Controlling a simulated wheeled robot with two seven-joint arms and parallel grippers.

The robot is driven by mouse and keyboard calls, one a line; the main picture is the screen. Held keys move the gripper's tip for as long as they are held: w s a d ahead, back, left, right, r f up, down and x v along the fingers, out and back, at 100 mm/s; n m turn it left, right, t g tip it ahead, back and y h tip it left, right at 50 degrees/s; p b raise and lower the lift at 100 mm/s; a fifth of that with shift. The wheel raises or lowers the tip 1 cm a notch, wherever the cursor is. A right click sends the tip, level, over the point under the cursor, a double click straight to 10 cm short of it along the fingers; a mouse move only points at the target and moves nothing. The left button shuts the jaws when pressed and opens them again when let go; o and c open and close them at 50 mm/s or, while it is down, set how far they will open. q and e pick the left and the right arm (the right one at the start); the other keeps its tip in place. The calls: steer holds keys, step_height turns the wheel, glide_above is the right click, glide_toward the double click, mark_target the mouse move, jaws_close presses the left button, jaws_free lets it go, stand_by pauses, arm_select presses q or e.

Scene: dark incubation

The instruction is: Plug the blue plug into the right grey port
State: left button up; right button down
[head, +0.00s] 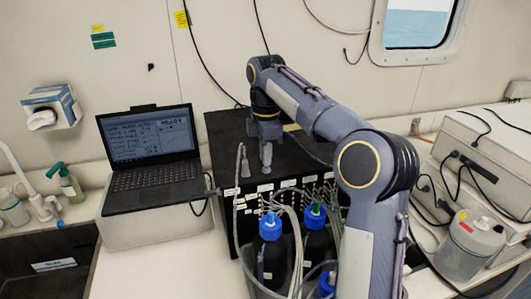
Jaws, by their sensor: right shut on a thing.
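My right gripper (266,165) points down over the front edge of the black box (224,128), its fingers close together. The thing between its fingers is too small to make out, and I cannot tell its colour. I cannot pick out the blue plug or the right grey port for sure. The box's front face carries white labels and a row of small coloured fittings, partly hidden by tubes and my right arm. A pale grey connector (245,168) with a tube stands just left of the gripper. My left gripper is not in view.
Bottles with blue caps (270,226) stand in a clear tub before the box, with tubes rising from them. An open laptop (150,160) is to the left. A clear canister (470,245) and white cases with black cables are at the right.

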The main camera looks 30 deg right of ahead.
steer(key=shift+f, duration=0.4)
steer(key=c, duration=1.4)
jaws_free()
step_height(320, 180, up, 8)
steer(key=shift+f, duration=0.2)
steer(key=shift+r, duration=0.1)
